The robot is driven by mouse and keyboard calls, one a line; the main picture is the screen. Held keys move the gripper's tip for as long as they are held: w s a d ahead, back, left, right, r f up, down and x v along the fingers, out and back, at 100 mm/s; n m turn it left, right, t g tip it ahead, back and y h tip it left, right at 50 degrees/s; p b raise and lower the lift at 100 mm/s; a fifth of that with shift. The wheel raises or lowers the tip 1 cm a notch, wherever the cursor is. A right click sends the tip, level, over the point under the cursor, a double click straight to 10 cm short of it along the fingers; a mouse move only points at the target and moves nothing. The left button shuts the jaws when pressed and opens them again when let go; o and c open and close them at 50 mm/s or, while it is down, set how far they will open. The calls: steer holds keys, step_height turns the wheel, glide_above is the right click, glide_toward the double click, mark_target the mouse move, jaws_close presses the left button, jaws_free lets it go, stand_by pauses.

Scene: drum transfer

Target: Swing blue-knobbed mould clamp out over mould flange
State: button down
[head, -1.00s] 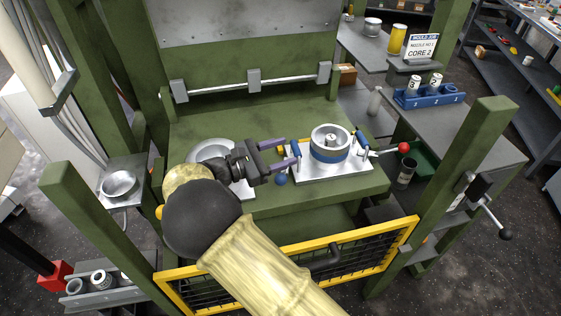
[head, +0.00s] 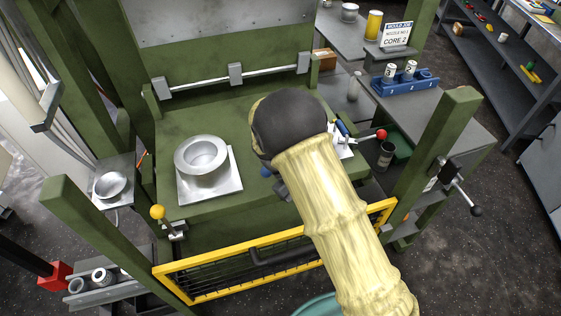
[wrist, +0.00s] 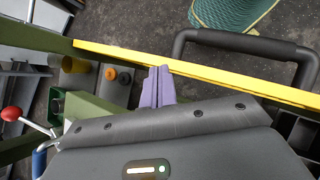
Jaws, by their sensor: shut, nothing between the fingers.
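The blue knob (head: 266,172) of the mould clamp shows just left of my arm in the head view, at the front of the green press bed. The clamp knob is not visible in the wrist view.
A yellow-framed gate (head: 270,243) with a black handle (wrist: 245,42) runs along the press front. A red-ball lever (head: 381,134) is at the right. A metal bowl on a plate (head: 205,160) stands on the left of the bed. A yellow-knobbed lever (head: 157,212) stands front left.

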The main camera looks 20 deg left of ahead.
step_height(320, 180, up, 4)
steer(key=s+a+m+g+y+p, duration=0.25)
steer(key=m+y+p, duration=0.25)
steer(key=m+y, duration=0.65)
steer(key=w+d+r+m+t+y+p, duration=0.3)
steer(key=w+r+m, duration=0.5)
steer(key=m, duration=0.9)
steer(key=shift+m+t+y+p, duration=0.35)
steer(key=shift+t+y+p, duration=0.25)
steer(key=shift+t, duration=0.25)
steer(key=a+r+p+x, duration=0.1)
steer(key=a+x, duration=0.1)
steer(key=x, duration=1.1)
steer(key=shift+r+p, duration=0.35)
steer(key=shift+a+f+b, duration=0.15)
steer(key=shift+b, duration=0.6)
